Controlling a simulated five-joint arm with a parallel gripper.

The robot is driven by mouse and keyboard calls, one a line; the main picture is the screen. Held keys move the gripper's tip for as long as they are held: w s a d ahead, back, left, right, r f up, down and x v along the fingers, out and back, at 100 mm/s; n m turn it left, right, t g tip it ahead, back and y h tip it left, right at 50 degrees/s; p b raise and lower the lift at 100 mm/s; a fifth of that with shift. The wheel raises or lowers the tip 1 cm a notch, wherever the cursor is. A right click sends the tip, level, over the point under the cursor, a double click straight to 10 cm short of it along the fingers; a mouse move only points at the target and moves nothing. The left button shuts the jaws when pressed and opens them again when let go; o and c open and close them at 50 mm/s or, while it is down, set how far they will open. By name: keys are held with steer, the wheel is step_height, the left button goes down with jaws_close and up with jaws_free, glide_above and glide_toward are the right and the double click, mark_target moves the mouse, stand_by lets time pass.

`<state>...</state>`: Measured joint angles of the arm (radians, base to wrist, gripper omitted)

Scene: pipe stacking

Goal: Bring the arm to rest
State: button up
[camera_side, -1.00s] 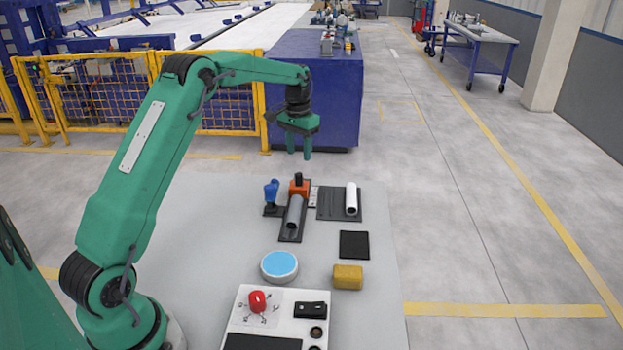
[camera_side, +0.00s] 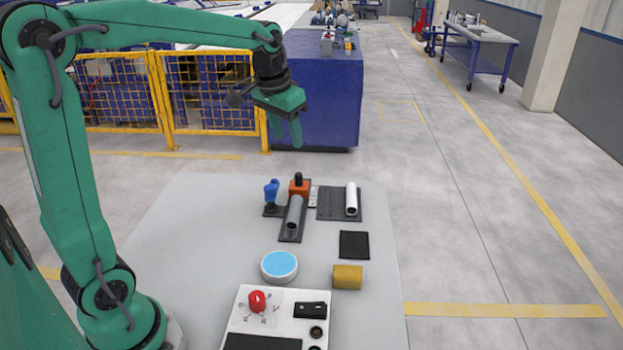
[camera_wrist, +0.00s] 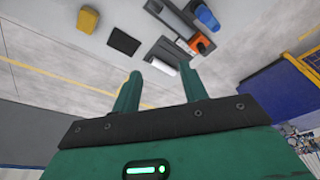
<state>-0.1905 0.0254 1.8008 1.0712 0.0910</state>
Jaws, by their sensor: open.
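My green gripper (camera_side: 288,133) hangs in the air above the far edge of the grey table (camera_side: 200,230). It is empty. In the wrist view its two fingers (camera_wrist: 163,95) stand apart with nothing between them. My arm is raised on the left, its upper part nearly upright and its forearm about level. A grey pipe (camera_side: 294,212) lies on a dark holder with an orange block (camera_side: 299,188) at its far end. A white pipe (camera_side: 351,200) lies on a dark plate to the right of it.
A blue object (camera_side: 271,192) stands left of the grey pipe. A black pad (camera_side: 354,245), a yellow block (camera_side: 347,277), a blue-topped disc (camera_side: 279,265) and a white control panel with a red knob (camera_side: 257,301) sit nearer. A blue cabinet (camera_side: 325,95) and yellow fence (camera_side: 120,95) stand behind.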

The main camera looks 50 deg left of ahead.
steer(key=s+d+f+t, duration=0.1)
steer(key=s+d, duration=0.1)
steer(key=s, duration=0.4)
steer(key=s+d+t, duration=0.1)
steer(key=s+d, duration=0.2)
steer(key=s, duration=0.3)
steer(key=s+d+f+m, duration=0.1)
steer(key=s+d, duration=0.2)
steer(key=s, duration=0.4)
steer(key=shift+f+t+h, duration=0.3)
steer(key=shift+f+t, duration=0.05)
steer(key=shift+t, duration=0.05)
